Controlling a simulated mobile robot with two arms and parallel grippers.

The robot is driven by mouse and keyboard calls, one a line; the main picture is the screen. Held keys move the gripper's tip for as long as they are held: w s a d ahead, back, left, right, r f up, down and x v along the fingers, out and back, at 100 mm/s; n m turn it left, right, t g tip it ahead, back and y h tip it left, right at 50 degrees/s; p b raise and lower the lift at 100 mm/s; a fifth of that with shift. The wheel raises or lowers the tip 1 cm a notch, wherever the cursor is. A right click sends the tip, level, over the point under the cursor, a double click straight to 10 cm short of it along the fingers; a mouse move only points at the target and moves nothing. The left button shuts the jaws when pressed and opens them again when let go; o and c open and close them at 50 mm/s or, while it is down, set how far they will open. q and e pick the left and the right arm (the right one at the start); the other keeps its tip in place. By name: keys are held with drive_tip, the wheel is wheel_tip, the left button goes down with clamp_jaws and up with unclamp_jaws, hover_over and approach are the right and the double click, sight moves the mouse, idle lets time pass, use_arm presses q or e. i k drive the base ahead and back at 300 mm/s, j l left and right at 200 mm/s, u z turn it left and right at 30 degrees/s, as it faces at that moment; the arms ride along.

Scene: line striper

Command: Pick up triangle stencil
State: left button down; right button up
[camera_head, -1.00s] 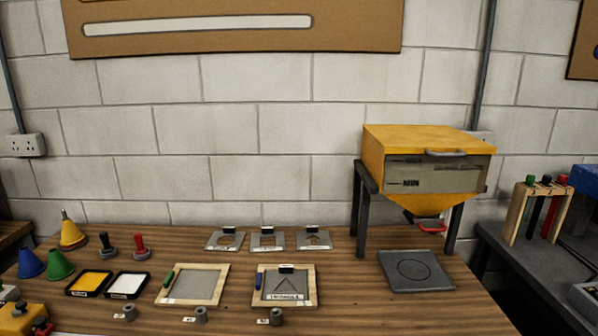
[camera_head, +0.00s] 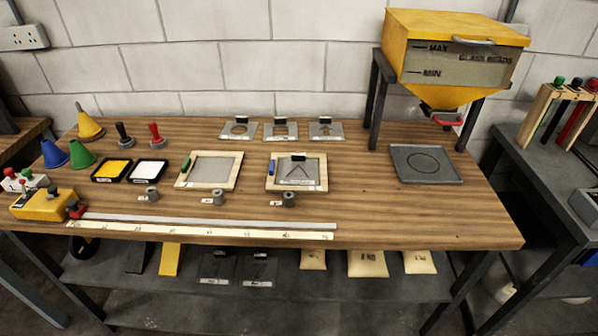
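A grey stencil plate with a triangle outline and a dark top grip (camera_head: 299,174) lies in a wooden frame (camera_head: 269,185) on the workbench, right of centre; its label is too small to read surely. Three smaller grey plates with dark grips lie in a row at the back: a left one with a roundish opening (camera_head: 239,131), a middle one with a squarish opening (camera_head: 280,131) and a right one (camera_head: 326,132) whose opening I cannot make out. Neither of my grippers is in view.
A second wooden frame (camera_head: 209,171) stands left. A yellow hopper (camera_head: 455,55) on dark legs rises at back right, near a grey plate with a circle (camera_head: 426,164). A long ruler (camera_head: 200,228) lies along the front edge.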

sight(309, 166)
drive_tip(key=z, duration=5.5)
drive_tip(key=u, duration=5.6)
drive_tip(key=i+l+z, duration=0.1)
drive_tip(key=i+l, duration=0.15)
drive_tip(key=l, duration=0.15)
drive_tip(key=i+l, duration=0.25)
drive_tip(key=l+z, duration=0.05)
drive_tip(key=l, duration=0.05)
